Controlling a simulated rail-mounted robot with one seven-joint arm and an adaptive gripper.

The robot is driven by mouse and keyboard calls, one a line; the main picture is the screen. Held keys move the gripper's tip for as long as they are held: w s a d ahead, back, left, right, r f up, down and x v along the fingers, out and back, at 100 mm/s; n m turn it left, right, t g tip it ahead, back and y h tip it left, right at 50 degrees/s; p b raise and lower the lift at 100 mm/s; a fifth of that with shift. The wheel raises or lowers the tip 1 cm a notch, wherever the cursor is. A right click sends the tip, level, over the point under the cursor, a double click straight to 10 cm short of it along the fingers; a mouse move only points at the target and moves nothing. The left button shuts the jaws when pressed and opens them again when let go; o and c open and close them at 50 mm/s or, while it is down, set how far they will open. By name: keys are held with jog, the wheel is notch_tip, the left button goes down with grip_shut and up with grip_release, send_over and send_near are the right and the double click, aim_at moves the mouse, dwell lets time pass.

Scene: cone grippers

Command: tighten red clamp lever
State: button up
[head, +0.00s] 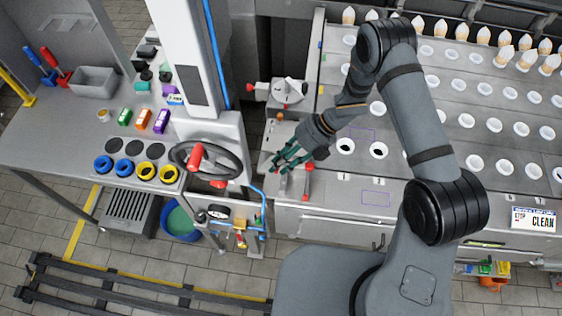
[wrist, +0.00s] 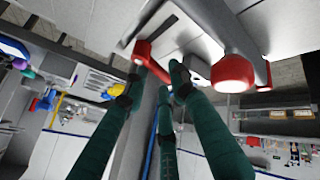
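Two red-ended levers are near my gripper (head: 283,162) at the left end of the machine table. The right one (head: 308,176) stands beside the fingers in the head view, apart from them. The left one is mostly hidden behind the fingers there. In the wrist view a bent red lever (wrist: 151,57) lies just beyond the fingertips, between the left and right fingers. A second red knob (wrist: 233,72) is to the right. My gripper's green fingers (wrist: 157,88) are spread, with nothing visibly held. Contact with the red lever cannot be told.
The steel table (head: 400,190) holds several white cups and cones. A grey block with a red knob (head: 284,92) stands behind the gripper. A black handwheel (head: 209,160) with a red grip is on the column to the left. A side bench (head: 60,150) stands at far left.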

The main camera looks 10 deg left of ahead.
jog(key=shift+c, duration=0.9)
jog(key=c, duration=0.4)
grip_shut()
